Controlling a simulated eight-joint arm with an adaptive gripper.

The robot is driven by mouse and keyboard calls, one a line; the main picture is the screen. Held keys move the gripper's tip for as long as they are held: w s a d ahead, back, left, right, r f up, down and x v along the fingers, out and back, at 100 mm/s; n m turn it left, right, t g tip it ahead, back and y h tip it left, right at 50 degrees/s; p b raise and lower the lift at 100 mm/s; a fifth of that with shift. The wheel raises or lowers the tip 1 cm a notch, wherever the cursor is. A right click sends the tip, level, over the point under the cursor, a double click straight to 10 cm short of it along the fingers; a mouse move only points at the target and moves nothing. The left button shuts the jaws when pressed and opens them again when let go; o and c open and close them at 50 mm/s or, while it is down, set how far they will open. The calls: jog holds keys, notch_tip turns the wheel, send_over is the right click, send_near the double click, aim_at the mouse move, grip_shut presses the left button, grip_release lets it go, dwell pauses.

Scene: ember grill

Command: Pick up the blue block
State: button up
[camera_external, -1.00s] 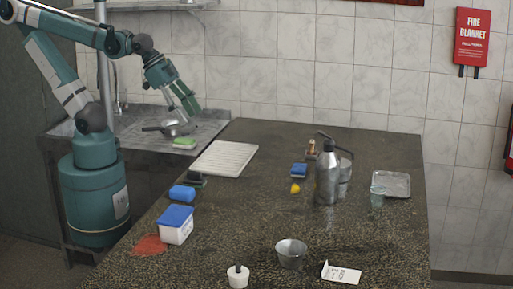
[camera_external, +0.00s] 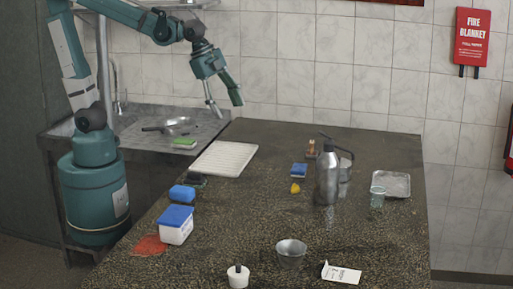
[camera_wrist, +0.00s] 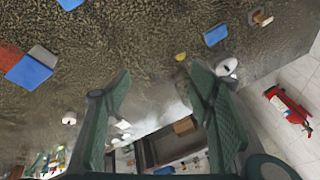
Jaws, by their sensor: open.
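A blue block-shaped piece (camera_external: 182,193) lies near the counter's left edge, behind the white tub. A second, smaller blue piece (camera_external: 299,170) lies mid-counter beside a yellow item (camera_external: 295,188). I cannot tell which is the block meant. In the wrist view, one blue piece (camera_wrist: 215,35) shows at the upper right, near the yellow item, and another (camera_wrist: 70,4) is cut off by the top edge. My gripper (camera_external: 224,104) is open and empty, high above the counter's back left part, apart from both pieces. Its fingers (camera_wrist: 160,85) are spread wide in the wrist view.
The blue-lidded white tub (camera_external: 174,232) stands by an orange-red patch (camera_external: 150,244). A white ribbed tray (camera_external: 224,159) lies at the back left. A metal bottle (camera_external: 327,180), glass (camera_external: 377,197), metal bowl (camera_external: 291,252) and card (camera_external: 341,274) stand around.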

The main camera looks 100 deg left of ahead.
jog(key=w+a+f+m+g, duration=0.1)
jog(key=w+a+f+m, duration=0.15)
jog(key=w+a, duration=0.35)
jog(key=m+g+p, duration=0.2)
jog(key=m+g, duration=0.2)
jog(key=m, duration=0.5)
send_over(299, 167)
jog(key=shift+h, duration=0.3)
jog(key=shift+a+f, duration=0.15)
jog(key=shift+f, duration=9.6)
jog(key=shift+f, duration=1.3)
jog(key=shift+f, duration=0.15)
jog(key=shift+f, duration=2.45)
